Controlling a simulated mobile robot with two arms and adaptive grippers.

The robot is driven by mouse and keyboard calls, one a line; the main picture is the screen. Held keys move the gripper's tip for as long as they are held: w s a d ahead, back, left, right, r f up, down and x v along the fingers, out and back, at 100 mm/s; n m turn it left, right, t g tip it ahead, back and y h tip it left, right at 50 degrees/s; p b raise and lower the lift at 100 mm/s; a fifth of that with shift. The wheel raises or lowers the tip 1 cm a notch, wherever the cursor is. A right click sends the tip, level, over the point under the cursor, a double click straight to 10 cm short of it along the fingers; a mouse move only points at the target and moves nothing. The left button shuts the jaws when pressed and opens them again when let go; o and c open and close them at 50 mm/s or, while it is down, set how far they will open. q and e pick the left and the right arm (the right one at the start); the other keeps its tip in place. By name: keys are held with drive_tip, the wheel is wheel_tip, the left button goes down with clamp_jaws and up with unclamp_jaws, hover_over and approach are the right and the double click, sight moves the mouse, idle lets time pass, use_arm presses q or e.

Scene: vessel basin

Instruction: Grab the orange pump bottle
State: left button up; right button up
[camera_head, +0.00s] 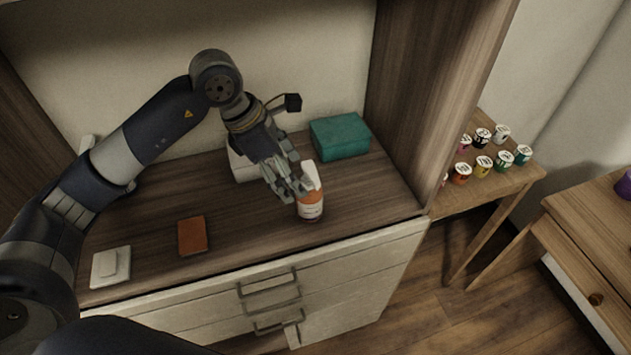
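The orange pump bottle (311,206) stands upright on the wooden cabinet top, near its front edge and right of the middle. It has an orange body, a pale label and a white top. My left gripper (292,190) reaches down from the upper left, with its fingers right beside the bottle's left side and upper part. I cannot tell whether the fingers touch the bottle or are closed on it. The gripper partly covers the bottle's left side. My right gripper is not in view.
A teal box (340,136) stands behind the bottle, and a white object (243,166) is partly hidden behind my gripper. A brown book-like item (192,236) and a white item (110,267) lie to the left. A wooden panel (432,95) rises at right. Several small cups stand beyond it.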

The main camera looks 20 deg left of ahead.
sight(309, 202)
use_arm(q)
drive_tip(key=x, duration=0.2)
drive_tip(key=s+p+x, duration=0.1)
drive_tip(key=x, duration=0.1)
drive_tip(key=shift+d+f, duration=0.3)
drive_tip(key=shift+f, duration=0.1)
drive_tip(key=p+x, duration=0.2)
drive_tip(key=x, duration=0.2)
drive_tip(key=shift+w+d+f+p, duration=0.1)
drive_tip(key=shift+w+f+p, duration=0.1)
drive_tip(key=shift+p, duration=0.15)
drive_tip(key=shift+d+f, duration=0.1)
drive_tip(key=shift+f, duration=0.3)
drive_tip(key=shift+w, duration=0.1)
drive_tip(key=c, duration=1.3)
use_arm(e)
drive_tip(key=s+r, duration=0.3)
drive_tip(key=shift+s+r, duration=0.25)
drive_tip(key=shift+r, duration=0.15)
